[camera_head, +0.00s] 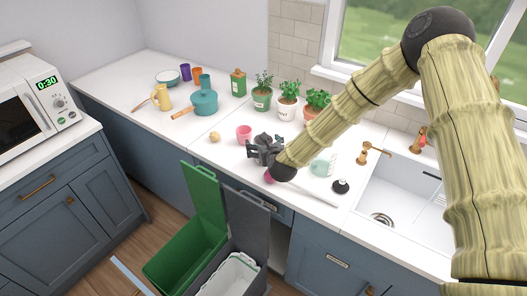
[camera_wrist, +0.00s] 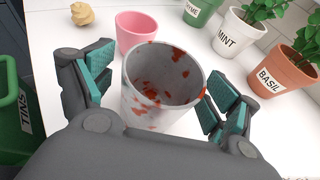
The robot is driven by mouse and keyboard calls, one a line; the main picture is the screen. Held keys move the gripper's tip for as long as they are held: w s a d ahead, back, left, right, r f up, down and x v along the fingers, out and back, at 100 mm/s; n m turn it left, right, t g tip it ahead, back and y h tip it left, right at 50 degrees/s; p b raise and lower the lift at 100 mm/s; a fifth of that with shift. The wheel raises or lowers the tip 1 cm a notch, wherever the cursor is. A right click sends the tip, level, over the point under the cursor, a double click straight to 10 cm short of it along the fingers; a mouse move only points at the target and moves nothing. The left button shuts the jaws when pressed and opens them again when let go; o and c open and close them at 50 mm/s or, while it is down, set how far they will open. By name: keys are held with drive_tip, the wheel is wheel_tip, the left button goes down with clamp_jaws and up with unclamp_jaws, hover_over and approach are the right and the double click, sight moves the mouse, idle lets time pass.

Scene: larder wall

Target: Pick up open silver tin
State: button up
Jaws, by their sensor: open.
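The open silver tin (camera_wrist: 140,105) stands in the middle of the wrist view. It is grey, open at the top, with red-orange smears on its rim and inside. My gripper (camera_wrist: 158,88) is open, with one teal-padded finger on each side of the tin. Small gaps seem to show between the pads and the tin, so I see no clear grip. In the head view my gripper (camera_head: 262,150) is over the counter near its front edge, and I cannot make out the tin there.
A pink cup (camera_wrist: 136,28) stands just behind the tin. Potted herbs (camera_head: 288,105) line the back. A beige lump (camera_head: 214,137) lies left. An open green bin (camera_head: 185,258), labelled TINS in the wrist view, stands below the counter. The sink (camera_head: 405,205) is right.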

drive_tip(key=c, duration=1.1)
drive_tip(key=shift+r, duration=0.1)
